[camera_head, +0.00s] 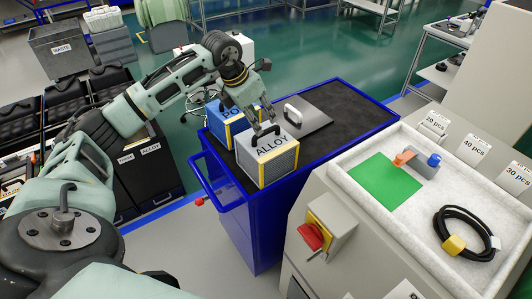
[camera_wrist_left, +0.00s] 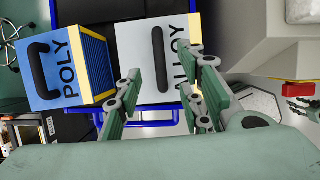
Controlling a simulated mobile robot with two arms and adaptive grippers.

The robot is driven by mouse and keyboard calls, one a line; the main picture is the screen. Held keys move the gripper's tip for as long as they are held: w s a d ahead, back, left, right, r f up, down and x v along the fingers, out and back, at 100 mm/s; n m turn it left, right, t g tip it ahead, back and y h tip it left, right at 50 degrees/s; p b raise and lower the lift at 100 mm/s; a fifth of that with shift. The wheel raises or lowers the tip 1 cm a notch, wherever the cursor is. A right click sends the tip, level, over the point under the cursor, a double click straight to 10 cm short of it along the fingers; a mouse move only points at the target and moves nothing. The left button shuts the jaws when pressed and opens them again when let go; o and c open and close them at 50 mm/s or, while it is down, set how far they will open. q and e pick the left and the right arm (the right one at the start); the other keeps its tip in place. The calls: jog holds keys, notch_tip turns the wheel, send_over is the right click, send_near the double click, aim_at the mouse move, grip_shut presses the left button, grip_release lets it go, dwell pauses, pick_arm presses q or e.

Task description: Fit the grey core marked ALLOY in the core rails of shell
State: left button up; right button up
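The grey core marked ALLOY (camera_head: 267,160) is a box with yellow edge strips and a dark handle on top. It stands on the blue cart (camera_head: 348,119). In the left wrist view the ALLOY core (camera_wrist_left: 135,50) shows its top and bar handle. A blue core marked POLY (camera_head: 217,112) stands beside the ALLOY core, partly hidden by the arm. I cannot make out the shell or its rails.
A grey plate with a pale handle (camera_head: 302,118) lies on the cart behind the cores. To the right, a white-lined bench (camera_head: 345,166) holds a green mat (camera_head: 386,182) and a black cable coil (camera_head: 463,233). A red switch (camera_head: 311,236) sticks out from its side. The cart's far end is clear.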

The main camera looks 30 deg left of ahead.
aim_at(266, 130)
pick_arm(q)
jog(key=p+x, duration=0.3)
jog(key=x, duration=0.2)
jog(key=shift+f, duration=0.3)
jog(key=shift+w+d+f, duration=0.1)
jog(key=shift+w+f, duration=0.15)
jog(key=shift+f, duration=0.15)
grip_shut()
jog(key=shift+w+r, duration=0.1)
jog(key=shift+r, duration=0.05)
